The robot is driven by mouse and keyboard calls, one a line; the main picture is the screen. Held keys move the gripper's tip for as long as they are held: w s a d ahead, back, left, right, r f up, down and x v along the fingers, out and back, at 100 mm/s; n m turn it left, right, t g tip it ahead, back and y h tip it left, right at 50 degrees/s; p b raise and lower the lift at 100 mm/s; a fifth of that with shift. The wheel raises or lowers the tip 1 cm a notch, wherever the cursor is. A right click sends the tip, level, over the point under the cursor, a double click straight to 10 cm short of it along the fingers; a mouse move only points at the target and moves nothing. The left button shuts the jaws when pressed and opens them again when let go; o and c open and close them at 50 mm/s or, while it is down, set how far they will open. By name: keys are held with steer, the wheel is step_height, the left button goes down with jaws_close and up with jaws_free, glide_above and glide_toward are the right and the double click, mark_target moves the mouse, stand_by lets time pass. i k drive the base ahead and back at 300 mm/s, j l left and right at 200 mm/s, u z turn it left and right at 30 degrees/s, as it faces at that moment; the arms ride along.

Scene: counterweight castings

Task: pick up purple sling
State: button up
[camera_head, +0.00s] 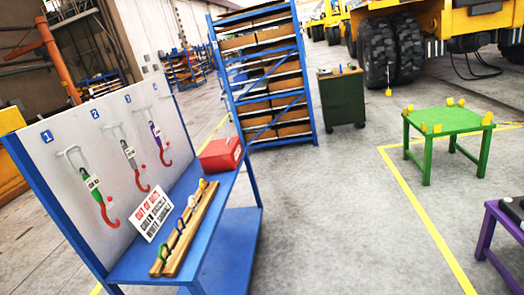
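A white sling (128,150) hangs under number 2, and a green sling (96,194) under number 1, each with a red hook. My gripper is not in view, so its opening and distance from the slings do not show.
The stand's blue shelf (137,262) carries a lettered sign (152,213), a wooden rack (187,235) with several shackles and a red box (220,154). A blue shelving unit (265,75), dark green cabinet (341,98), green table (446,121) and purple table (488,228) stand right. Grey floor between is open.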

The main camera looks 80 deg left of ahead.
mark_target(156, 132)
steer(key=u, duration=0.45)
steer(key=i+u, duration=0.15)
steer(key=u, duration=0.8)
steer(key=i+u, duration=0.15)
steer(key=u, duration=0.75)
steer(key=i+l+u, duration=0.1)
steer(key=u, duration=0.4)
steer(key=i+l+u, duration=0.1)
steer(key=l+u, duration=0.3)
steer(key=i+l+u, duration=0.1)
steer(key=l+u, duration=0.2)
steer(key=u, duration=0.15)
steer(key=l+u, duration=0.5)
steer(key=l, duration=0.55)
steer(key=k+l+u, duration=0.15)
steer(key=l, duration=0.5)
steer(key=l+u, duration=0.1)
steer(key=l, duration=0.6)
steer(key=k, duration=0.05)
